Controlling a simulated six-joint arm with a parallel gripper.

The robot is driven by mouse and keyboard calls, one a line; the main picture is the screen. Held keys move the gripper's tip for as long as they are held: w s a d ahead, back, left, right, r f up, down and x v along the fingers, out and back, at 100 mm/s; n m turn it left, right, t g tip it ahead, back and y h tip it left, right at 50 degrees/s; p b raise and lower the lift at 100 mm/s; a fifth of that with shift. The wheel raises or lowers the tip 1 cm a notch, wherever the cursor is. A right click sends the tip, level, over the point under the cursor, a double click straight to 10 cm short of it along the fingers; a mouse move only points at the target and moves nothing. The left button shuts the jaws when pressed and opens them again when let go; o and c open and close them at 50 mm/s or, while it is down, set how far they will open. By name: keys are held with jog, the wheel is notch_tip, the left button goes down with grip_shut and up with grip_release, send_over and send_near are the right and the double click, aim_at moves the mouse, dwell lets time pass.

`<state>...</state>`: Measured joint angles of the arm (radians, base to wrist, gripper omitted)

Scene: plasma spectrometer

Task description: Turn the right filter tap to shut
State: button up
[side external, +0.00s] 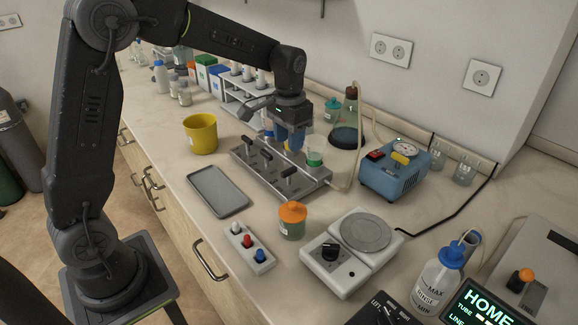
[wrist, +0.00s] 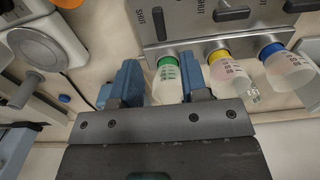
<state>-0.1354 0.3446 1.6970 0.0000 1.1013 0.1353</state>
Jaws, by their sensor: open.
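The grey metal filter manifold (side external: 243,160) stands on the bench with three black-handled taps in a row. The right tap (side external: 288,173) is nearest the right end. In the wrist view its black handle (wrist: 159,23) lies across the direction of the other two handles, beside a "SHUT" marking. The green-collared filter cup (side external: 314,158) is at that end; it also shows in the wrist view (wrist: 168,76). My gripper (side external: 290,138) is open above the manifold, behind the taps. In the wrist view its blue fingers (wrist: 160,85) appear either side of the green-collared cup; contact cannot be told.
Yellow-collared (wrist: 225,72) and blue-collared (wrist: 283,64) cups stand beside the green one. A blue pump (side external: 393,178) with a hose is to the right. A grey tray (side external: 217,190), yellow beaker (side external: 200,135) and orange-lidded jar (side external: 292,221) stand around the manifold.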

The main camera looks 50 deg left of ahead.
aim_at(289, 170)
notch_tip(289, 170, down, 8)
jog(key=shift+f, duration=0.2)
grip_shut()
dwell(0.4)
